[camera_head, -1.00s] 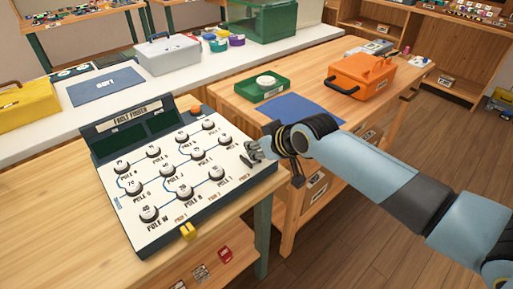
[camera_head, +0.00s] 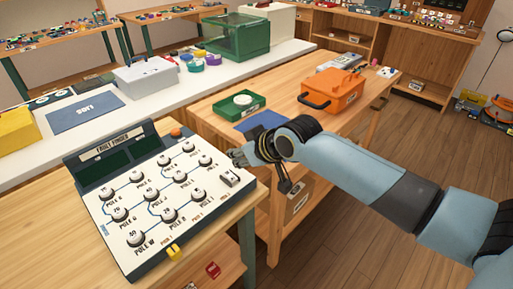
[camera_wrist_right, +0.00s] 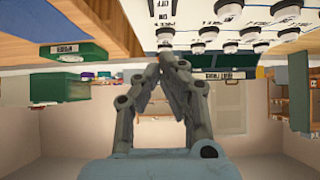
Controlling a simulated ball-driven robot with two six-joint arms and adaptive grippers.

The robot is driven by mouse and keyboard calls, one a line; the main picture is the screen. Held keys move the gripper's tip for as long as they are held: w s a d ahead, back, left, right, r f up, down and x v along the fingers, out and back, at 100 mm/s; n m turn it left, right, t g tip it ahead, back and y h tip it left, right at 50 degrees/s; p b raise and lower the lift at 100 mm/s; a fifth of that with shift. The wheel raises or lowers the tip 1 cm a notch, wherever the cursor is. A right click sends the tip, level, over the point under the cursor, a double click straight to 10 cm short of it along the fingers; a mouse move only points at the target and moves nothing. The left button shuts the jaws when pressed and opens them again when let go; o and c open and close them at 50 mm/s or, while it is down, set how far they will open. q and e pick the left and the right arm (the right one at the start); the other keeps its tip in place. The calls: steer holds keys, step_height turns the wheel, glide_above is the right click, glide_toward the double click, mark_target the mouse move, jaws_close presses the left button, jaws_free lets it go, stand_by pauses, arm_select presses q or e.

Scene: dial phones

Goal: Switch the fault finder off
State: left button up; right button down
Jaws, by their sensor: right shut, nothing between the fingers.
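The fault finder (camera_head: 131,232) is a white sloped panel in a dark green case on the wooden table, with several round pole dials and two dark screens. A small switch (camera_head: 230,177) sits near its right edge; I cannot tell which position it is in. My right gripper (camera_head: 237,158) is shut and empty, just beyond the switch at the panel's upper right edge and apparently apart from it. In the right wrist view my shut fingertips (camera_wrist_right: 168,60) point toward the panel's dials (camera_wrist_right: 228,10) at the top. My left gripper is not in view.
An orange button (camera_head: 176,132) is at the case's top right corner, and a yellow part (camera_head: 173,251) at its front edge. A green tray (camera_head: 239,103), blue mat (camera_head: 262,121) and orange toolbox (camera_head: 334,90) lie on the bench behind.

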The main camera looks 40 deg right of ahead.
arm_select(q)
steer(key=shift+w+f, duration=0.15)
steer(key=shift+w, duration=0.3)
arm_select(e)
steer(key=v, duration=0.6)
steer(key=shift+s+f, duration=0.15)
steer(key=shift+s, duration=0.4)
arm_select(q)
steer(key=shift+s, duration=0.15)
